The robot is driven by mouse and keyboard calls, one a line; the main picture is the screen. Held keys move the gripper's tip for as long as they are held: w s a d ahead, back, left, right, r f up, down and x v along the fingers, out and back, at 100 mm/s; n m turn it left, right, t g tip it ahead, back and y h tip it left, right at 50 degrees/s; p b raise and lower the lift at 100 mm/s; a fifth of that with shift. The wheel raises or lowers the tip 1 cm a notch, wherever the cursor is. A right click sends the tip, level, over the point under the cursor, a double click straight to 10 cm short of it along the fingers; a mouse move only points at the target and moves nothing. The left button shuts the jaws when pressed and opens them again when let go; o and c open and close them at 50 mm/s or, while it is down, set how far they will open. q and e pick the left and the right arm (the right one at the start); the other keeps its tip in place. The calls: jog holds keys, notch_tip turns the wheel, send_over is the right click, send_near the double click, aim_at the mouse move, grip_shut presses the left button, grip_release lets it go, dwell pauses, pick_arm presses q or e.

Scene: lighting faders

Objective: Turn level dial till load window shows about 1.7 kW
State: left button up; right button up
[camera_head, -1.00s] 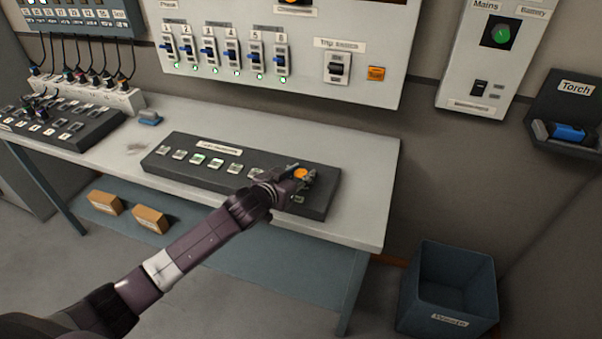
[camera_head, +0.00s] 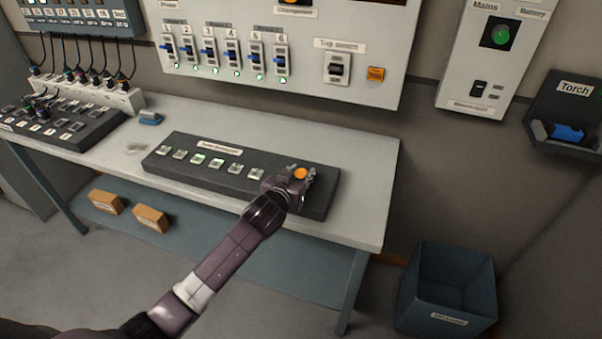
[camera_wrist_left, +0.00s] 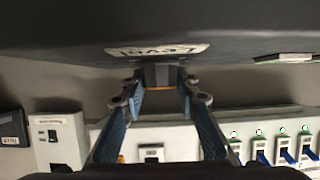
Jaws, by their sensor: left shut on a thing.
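The level dial (camera_head: 300,174) shows an orange top at the right end of the dark console (camera_head: 330,180) on the bench. My left gripper (camera_head: 303,176) reaches it from the lower left and is shut on it. In the left wrist view the picture is upside down, and the two fingertips (camera_wrist_left: 161,82) grip the dial (camera_wrist_left: 158,74) from both sides. A white "Level" label (camera_wrist_left: 157,50) is beside it. An orange-lit window (camera_head: 297,2) on the wall panel is cut off by the top edge, so no load figure can be read. My right gripper is out of view.
Several buttons (camera_head: 200,160) line the console left of the dial. Several breaker switches (camera_head: 231,52) are on the wall panel behind. A second dark console (camera_head: 62,125) is on the left. The bench top is clear right of the console. A blue bin (camera_head: 447,285) is on the floor.

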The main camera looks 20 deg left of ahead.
pick_arm(q)
jog(key=o, duration=1.2)
jog(key=v, duration=1.2)
jog(key=shift+r, duration=0.1)
